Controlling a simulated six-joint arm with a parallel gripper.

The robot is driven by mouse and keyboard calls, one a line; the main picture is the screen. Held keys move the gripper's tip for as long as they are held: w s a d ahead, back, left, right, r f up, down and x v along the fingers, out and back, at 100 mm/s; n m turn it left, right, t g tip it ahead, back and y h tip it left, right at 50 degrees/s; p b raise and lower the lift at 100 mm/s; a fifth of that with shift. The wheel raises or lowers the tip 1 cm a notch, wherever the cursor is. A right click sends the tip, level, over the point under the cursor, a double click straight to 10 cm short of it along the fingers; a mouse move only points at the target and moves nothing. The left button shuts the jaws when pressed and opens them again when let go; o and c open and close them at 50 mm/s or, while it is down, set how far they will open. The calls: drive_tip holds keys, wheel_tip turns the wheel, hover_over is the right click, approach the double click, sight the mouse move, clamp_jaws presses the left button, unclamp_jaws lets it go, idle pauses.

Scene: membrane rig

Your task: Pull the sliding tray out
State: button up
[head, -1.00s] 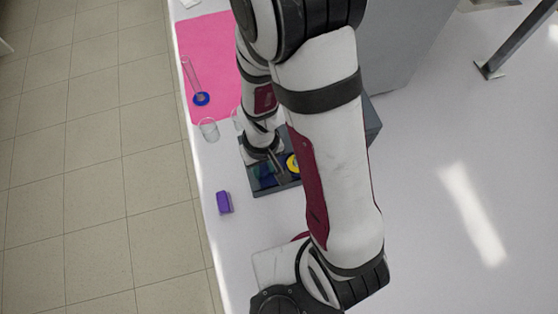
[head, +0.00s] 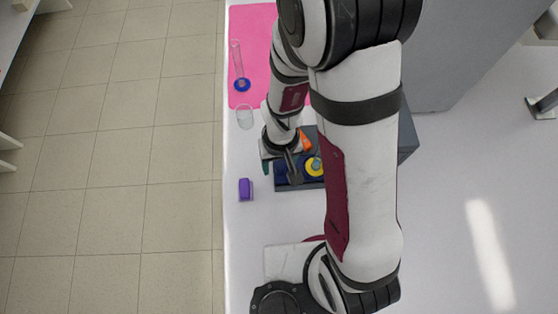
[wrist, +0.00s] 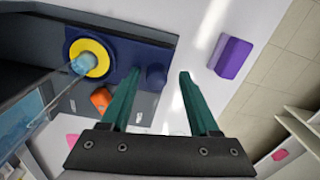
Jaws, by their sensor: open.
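The sliding tray (wrist: 129,55) is dark blue and carries a yellow ring with a light blue piece in its middle. A round dark blue knob (wrist: 156,76) stands at its end. In the head view the tray (head: 298,184) shows at the front of a dark grey housing (head: 407,141), partly hidden by my arm. My gripper (wrist: 159,74) is open, with two green fingers. In the wrist view the knob appears between the fingertips, nearer the left one; I cannot tell whether they touch it. The gripper (head: 291,165) also shows over the tray's left end in the head view.
A purple block (head: 245,189) lies on the white table near its left edge. A glass beaker (head: 245,117) and a cylinder with a blue base (head: 241,84) stand behind it, the cylinder on a pink mat (head: 250,40). An orange piece (wrist: 101,99) lies beside the tray.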

wheel_tip(320, 180, up, 16)
drive_tip(key=shift+d, duration=0.2)
drive_tip(key=shift+s, duration=0.1)
